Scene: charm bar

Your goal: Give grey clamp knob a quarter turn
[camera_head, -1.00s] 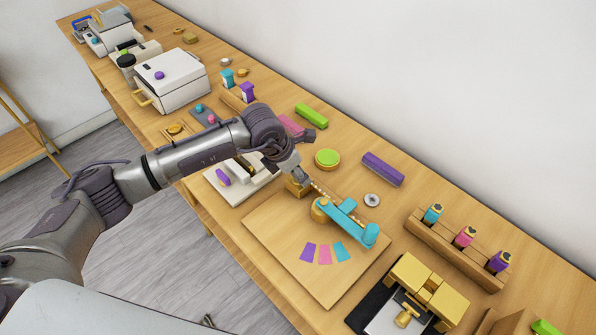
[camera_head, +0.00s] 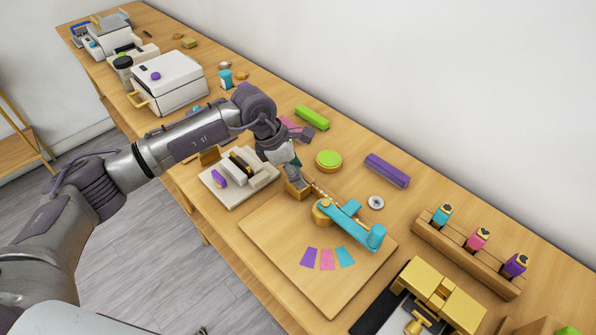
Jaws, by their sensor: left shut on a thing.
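My left gripper (camera_head: 294,176) reaches down onto a small gold clamp block (camera_head: 301,193) at the back corner of the wooden board (camera_head: 280,253). Its fingers are shut at the top of this block. The grey clamp knob cannot be made out apart from the fingers; it seems to be what they hold, mostly hidden by them. A thin beaded chain (camera_head: 322,193) runs from the block toward a gold wheel and a turquoise lever arm (camera_head: 352,223) on the board. My right gripper is not in view.
A white press with a purple knob (camera_head: 219,179) stands close left of the gripper. A green round pad (camera_head: 328,159), a purple bar (camera_head: 387,171) and a grey ring (camera_head: 376,202) lie behind. A bottle rack (camera_head: 455,252) and gold press (camera_head: 440,294) are at right.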

